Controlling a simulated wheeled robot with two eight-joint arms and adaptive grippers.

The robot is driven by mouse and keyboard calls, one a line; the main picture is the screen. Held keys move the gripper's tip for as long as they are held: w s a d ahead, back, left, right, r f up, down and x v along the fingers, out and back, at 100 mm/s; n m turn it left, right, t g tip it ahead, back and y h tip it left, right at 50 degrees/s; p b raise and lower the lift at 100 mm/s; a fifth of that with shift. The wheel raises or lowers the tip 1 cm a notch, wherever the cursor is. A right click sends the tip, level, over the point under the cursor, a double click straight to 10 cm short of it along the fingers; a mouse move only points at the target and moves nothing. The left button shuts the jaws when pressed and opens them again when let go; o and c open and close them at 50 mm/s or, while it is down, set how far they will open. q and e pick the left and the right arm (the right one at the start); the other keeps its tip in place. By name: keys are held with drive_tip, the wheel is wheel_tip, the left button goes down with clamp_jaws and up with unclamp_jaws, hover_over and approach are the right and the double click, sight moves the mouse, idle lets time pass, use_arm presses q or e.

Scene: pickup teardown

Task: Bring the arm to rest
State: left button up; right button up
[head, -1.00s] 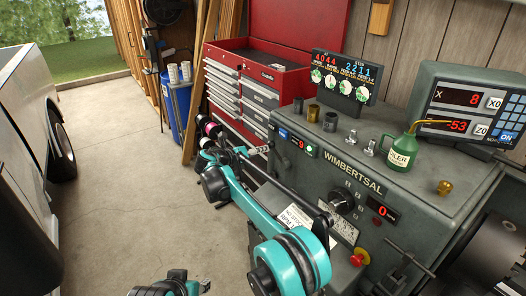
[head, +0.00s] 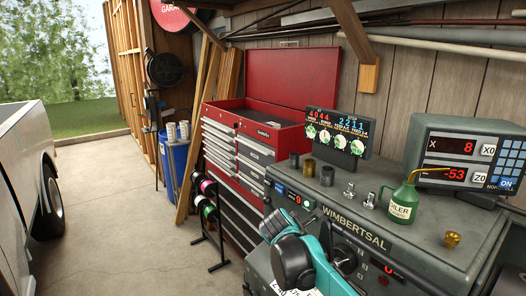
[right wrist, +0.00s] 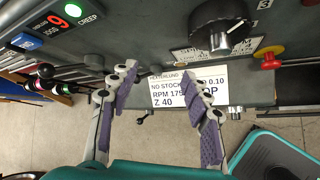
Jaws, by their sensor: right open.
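My right arm, teal and black, rises from the bottom of the head view in front of the grey lathe headstock (head: 345,215). In the right wrist view my right gripper (right wrist: 163,95) is open, with its two purple-padded fingers spread apart and nothing between them. Beyond the fingers is a white label card (right wrist: 188,92) on the machine front, partly overlapped by the fingers in the picture. In the head view the gripper's fingers are small and hard to make out against the machine. My left gripper does not show in either view.
A green oiler can (head: 405,203), a brass piece (head: 452,240) and a digital readout (head: 462,160) stand on the machine top. A red tool chest (head: 240,150) stands behind it. A spool rack (head: 208,215) stands on the floor. Open concrete floor (head: 120,235) lies at left.

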drive_tip(key=s+d+f+m+y+b, duration=0.1)
drive_tip(key=s+f+m, duration=0.4)
drive_tip(key=s+m, duration=0.2)
drive_tip(key=s+d+f+m+y+b, duration=0.2)
drive_tip(key=s+f+m, duration=0.4)
drive_tip(key=s, duration=0.6)
drive_tip(key=s+d+f+m+y+b, duration=0.1)
drive_tip(key=s+d+f+m+b, duration=0.1)
drive_tip(key=s+f+m, duration=0.4)
drive_tip(key=s+m, duration=0.1)
drive_tip(key=s, duration=0.3)
drive_tip(key=shift+m+g+y, duration=0.3)
drive_tip(key=shift+m+y, duration=0.1)
